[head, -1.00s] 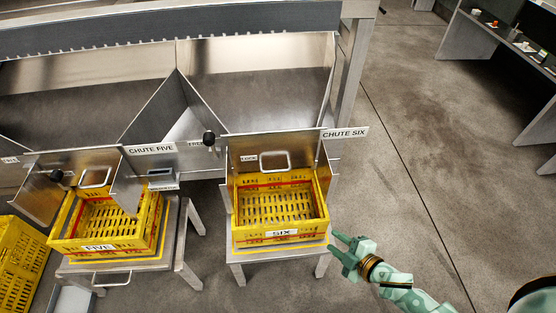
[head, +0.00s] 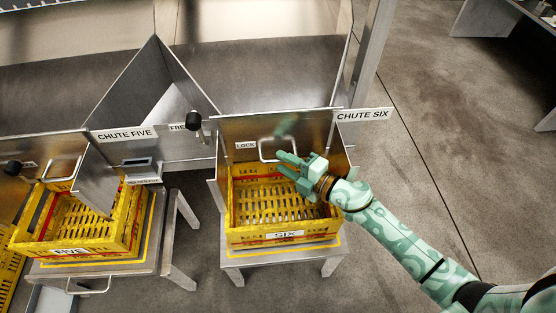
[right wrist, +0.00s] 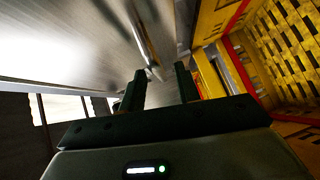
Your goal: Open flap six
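Flap six (head: 322,132) is a shiny metal plate with a loop handle (head: 262,150) at the mouth of chute six, behind the yellow crate marked SIX (head: 245,236). It appears closed. My right gripper (head: 281,163) is at the lower part of the handle, with its fingers pointing left. In the right wrist view the two dark fingers (right wrist: 160,88) are apart, near the bare metal surface. I cannot tell whether the handle lies between them. A lever with a black knob (head: 193,121) stands beside the FREE label, left of the LOCK label (head: 245,145). My left gripper is out of view.
The crate marked FIVE (head: 70,251) sits on its stand to the left, under chute five. Crate six rests on a metal stand (head: 233,276). The CHUTE SIX sign (head: 363,115) sticks out to the right. Open floor lies to the right.

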